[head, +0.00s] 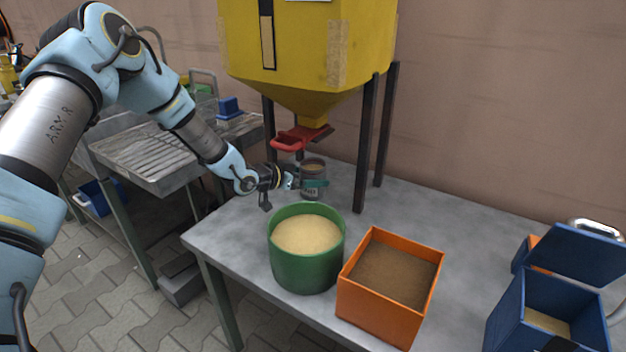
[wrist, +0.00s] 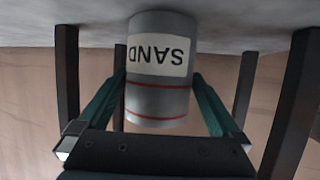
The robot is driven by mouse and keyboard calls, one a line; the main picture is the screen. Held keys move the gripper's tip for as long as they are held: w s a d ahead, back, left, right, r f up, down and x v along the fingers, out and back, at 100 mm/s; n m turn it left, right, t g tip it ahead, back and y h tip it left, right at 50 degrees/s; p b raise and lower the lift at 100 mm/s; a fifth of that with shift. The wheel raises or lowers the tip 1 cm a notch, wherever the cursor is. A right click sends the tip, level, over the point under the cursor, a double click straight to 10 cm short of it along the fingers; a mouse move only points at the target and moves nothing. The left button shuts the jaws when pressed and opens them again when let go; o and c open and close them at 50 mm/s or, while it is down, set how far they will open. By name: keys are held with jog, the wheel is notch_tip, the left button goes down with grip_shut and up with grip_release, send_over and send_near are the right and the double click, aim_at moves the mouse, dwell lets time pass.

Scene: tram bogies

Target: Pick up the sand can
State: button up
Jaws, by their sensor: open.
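In the wrist view the can (wrist: 160,58) appears upside down, with a white SAND label and red lines. My gripper (head: 308,184) is at the can from its left side in the head view. In the wrist view my gripper (wrist: 160,88) is open, with one teal finger on each side of the can. Whether the fingers touch it I cannot tell.
The yellow hopper (head: 310,45) with a red outlet handle (head: 297,138) stands above on dark legs (head: 366,145). A green tub of sand (head: 305,268), an orange box (head: 385,315) and a blue lidded box (head: 545,310) stand on the grey table (head: 455,225).

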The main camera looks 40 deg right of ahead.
jog(key=shift+f+x, duration=0.25)
jog(key=shift+x, duration=1.7)
jog(key=shift+s+a+r, duration=0.1)
jog(key=c, duration=1.1)
jog(key=shift+r, duration=0.25)
